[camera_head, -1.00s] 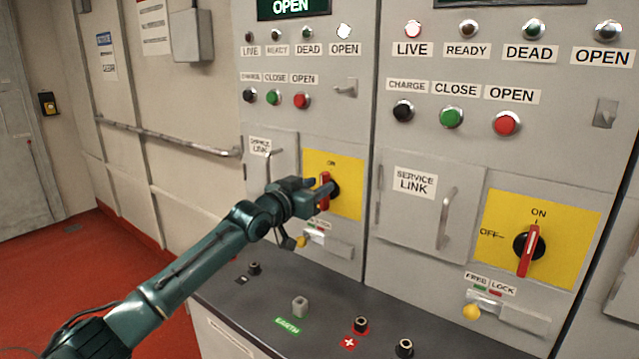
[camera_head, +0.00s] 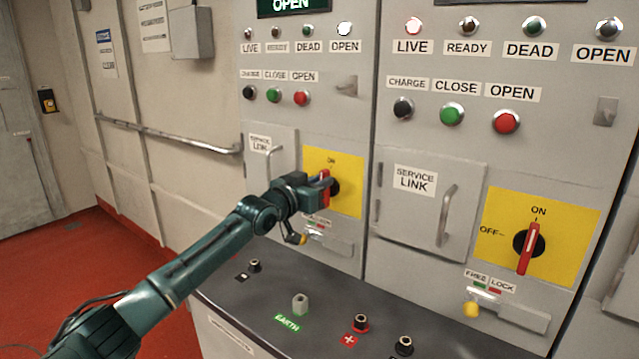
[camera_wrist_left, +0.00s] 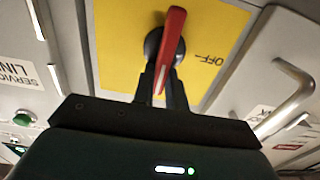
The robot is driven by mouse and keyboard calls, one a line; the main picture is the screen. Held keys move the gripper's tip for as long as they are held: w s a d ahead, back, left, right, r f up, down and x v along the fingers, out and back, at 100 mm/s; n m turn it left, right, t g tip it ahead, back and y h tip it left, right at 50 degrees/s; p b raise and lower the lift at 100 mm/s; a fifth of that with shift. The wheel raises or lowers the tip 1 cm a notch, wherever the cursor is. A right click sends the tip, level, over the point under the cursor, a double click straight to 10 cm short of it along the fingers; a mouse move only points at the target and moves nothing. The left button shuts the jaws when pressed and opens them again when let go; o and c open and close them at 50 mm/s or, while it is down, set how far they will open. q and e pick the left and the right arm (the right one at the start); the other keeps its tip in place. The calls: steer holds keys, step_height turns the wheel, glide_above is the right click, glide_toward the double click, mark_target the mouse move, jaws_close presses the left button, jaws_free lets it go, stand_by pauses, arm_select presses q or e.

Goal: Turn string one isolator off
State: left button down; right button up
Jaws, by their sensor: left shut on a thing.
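The left panel's isolator has a red handle on a dark round hub, set on a yellow plate (camera_head: 347,195) in the head view. Its handle (camera_head: 325,187) stands near upright, toward the ON mark, partly hidden by my gripper. My left gripper (camera_head: 318,190) reaches in from the left and is shut on this handle. In the left wrist view the red handle (camera_wrist_left: 172,40) runs between the two dark fingers (camera_wrist_left: 163,88), with OFF printed to its right. My right gripper is in neither view.
The right panel has its own isolator with a red handle (camera_head: 530,248), pointing near ON. A grey bench (camera_head: 270,290) with terminals juts out below the panels. A service link door (camera_head: 420,205) and a wall rail (camera_head: 165,137) stand nearby.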

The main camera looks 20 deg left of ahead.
arm_select(q)
steer(key=shift+n, duration=0.4)
steer(key=shift+w+a+f+n+p, duration=0.15)
steer(key=shift+a+f+n+p, duration=0.25)
steer(key=shift+n, duration=2.45)
steer(key=shift+w+a+f+n+p, duration=0.1)
steer(key=shift+a+f+n+p, duration=0.3)
steer(key=shift+n, duration=2.5)
steer(key=shift+w+a+f+n+p, duration=0.15)
steer(key=shift+a+f+n+p, duration=0.25)
steer(key=shift+n, duration=2.45)
steer(key=shift+d, duration=0.1)
steer(key=c, duration=1.4)
jaws_free()
steer(key=shift+c, duration=0.2)
steer(key=v, duration=1.3)
